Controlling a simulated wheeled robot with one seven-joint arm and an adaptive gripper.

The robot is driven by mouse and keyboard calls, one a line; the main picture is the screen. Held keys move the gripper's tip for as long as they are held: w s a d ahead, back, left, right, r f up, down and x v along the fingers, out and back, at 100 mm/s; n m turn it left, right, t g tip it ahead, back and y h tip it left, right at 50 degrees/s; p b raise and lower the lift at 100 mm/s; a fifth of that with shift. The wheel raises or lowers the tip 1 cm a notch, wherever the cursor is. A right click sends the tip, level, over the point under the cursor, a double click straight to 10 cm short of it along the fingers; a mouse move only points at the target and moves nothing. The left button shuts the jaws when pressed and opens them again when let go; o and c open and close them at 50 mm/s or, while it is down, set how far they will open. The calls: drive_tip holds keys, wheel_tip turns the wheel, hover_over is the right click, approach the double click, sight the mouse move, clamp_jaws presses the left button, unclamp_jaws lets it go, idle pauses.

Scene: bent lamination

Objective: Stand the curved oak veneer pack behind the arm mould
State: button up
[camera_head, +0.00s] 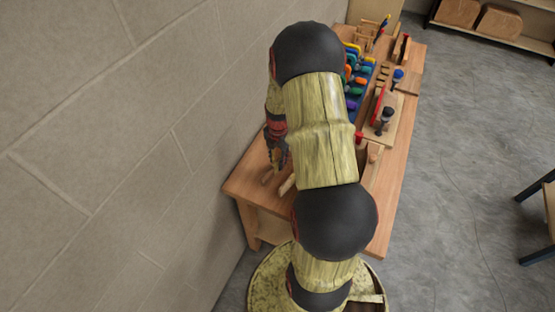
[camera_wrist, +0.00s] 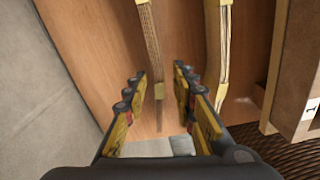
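In the head view my gripper (camera_head: 277,150) hangs over the bench's wall side, near small pale wood pieces (camera_head: 287,185). I cannot identify the arm mould for certain.
The wooden bench (camera_head: 245,185) stands along the block wall (camera_head: 150,130). Coloured clamps (camera_head: 355,75) and a board with red-and-black clamps (camera_head: 388,115) crowd its far part. A labelled box (camera_wrist: 308,110) stands right in the wrist view.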

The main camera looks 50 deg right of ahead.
wheel_tip(320, 180, up, 12)
drive_tip(key=p, duration=0.1)
drive_tip(key=w+a+r+m+t, duration=0.15)
drive_tip(key=a+r+m, duration=0.25)
drive_tip(key=a+r, duration=0.55)
drive_tip(key=s+a+r+m+t, duration=0.2)
drive_tip(key=s+a+r+m, duration=0.4)
drive_tip(key=a, duration=0.4)
drive_tip(key=s+a+r+m+t, duration=0.2)
drive_tip(key=s+a+r+m, duration=0.5)
drive_tip(key=a+r+m, duration=0.2)
drive_tip(key=a, duration=0.2)
drive_tip(key=shift+a, duration=0.3)
wheel_tip(320, 180, down, 9)
drive_tip(key=b, duration=0.9)
